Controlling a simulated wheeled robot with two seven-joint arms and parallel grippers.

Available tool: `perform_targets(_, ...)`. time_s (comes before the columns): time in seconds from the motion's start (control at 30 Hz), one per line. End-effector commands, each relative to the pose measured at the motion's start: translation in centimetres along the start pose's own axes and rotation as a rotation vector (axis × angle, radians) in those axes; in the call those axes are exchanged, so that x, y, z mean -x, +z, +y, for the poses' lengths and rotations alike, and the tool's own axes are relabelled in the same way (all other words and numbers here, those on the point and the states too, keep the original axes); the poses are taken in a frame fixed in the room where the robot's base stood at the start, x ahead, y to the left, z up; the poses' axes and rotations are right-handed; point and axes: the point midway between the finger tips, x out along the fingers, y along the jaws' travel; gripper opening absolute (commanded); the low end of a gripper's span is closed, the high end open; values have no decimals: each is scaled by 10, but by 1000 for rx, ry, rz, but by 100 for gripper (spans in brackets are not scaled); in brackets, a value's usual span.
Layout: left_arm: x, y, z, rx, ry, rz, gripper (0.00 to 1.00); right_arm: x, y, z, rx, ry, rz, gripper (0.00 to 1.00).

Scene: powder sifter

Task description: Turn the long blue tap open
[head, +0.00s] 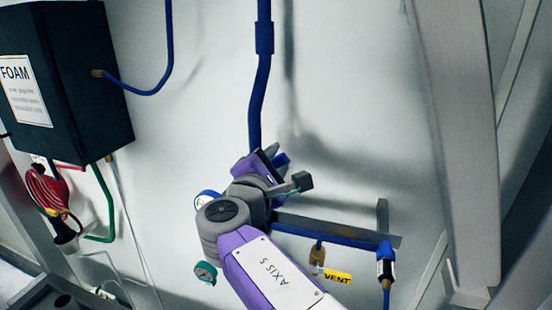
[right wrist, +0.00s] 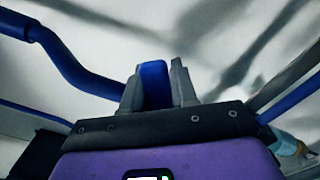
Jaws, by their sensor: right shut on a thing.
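The long blue tap (right wrist: 155,85) stands between the two grey fingers of my right gripper (right wrist: 158,90) in the right wrist view, and the fingers close on it from both sides. In the head view, my right gripper (head: 273,160) is at the foot of the vertical blue pipe (head: 258,105), and only a small blue part of the tap (head: 281,160) shows beside its fingers. The gripper and my purple forearm hide the rest of the tap and the valve body. My left gripper is not in view.
A black FOAM box (head: 75,75) hangs at upper left, with a coiled red hose (head: 47,190) below. A blue-rimmed gauge (head: 207,199) and a teal gauge (head: 205,272) sit beside my arm. A horizontal blue pipe (head: 345,240) with a yellow VENT tag (head: 337,276) runs right.

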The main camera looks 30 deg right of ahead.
Motion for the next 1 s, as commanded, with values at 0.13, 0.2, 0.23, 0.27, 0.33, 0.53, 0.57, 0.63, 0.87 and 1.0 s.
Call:
perform_targets(0.13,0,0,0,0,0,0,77,0,0,0,0,1,-1,0)
perform_targets(0.2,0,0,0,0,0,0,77,0,0,0,-1,1,-1,0)
perform_targets(0.23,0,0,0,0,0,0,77,0,0,0,-1,1,-1,32)
perform_targets(0.27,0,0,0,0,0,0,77,0,0,0,-1,1,-1,37)
perform_targets(0.33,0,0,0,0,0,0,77,0,0,0,-1,1,-1,48)
perform_targets(0.53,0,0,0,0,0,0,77,0,0,0,-2,1,0,49)
perform_targets(0.57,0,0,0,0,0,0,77,0,0,0,-2,1,0,49)
perform_targets(0.63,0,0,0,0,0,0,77,1,0,0,-2,1,0,49)
perform_targets(0.87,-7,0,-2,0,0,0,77,30,-1,0,-3,6,0,49)
perform_targets(1.0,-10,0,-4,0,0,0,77,54,-1,0,-3,5,0,49)
